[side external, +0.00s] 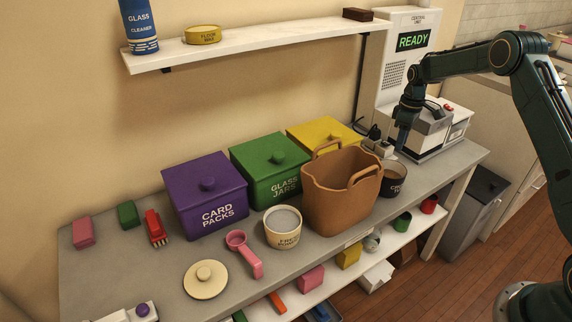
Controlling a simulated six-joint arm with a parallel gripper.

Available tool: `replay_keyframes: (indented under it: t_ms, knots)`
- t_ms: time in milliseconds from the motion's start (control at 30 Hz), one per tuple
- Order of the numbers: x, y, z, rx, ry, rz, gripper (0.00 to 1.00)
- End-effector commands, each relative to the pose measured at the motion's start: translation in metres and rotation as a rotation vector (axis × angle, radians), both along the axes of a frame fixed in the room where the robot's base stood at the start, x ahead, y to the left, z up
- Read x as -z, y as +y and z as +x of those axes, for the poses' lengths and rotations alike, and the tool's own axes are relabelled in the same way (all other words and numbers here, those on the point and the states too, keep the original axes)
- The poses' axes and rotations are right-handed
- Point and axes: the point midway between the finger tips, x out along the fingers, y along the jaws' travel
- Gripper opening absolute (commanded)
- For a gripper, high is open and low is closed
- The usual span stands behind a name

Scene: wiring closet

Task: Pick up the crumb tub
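A dark tub (391,187) with a pale rim and a partly readable label beginning "CR", apparently the crumb tub, stands on the grey counter right of the tan basket. The basket hides part of its left side. My gripper (400,150) points down above and behind the tub, in front of the white central unit. It looks apart from the tub, though depth is hard to judge. The fingers are too small and dark to show whether they are open or shut.
The tan basket (340,205) with raised handles stands close beside the tub. A white machine (432,135) stands to the right. Purple (205,205), green (265,180) and yellow (325,132) bins line the back. A cream tub (283,238), pink scoop (250,265) and lid (206,285) lie left.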

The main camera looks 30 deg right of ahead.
Motion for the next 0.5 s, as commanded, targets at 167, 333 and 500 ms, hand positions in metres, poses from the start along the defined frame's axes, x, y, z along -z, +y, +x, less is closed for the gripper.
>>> replay_keyframes:
  t_ms: [167,333,500]
  knots:
    - [0.026,0.002,-0.001,-0.001,0.003,0.001,0.28]
    - [0.051,0.003,-0.002,-0.001,0.003,0.001,0.28]
    - [0.068,0.004,-0.002,-0.001,0.001,0.001,0.28]
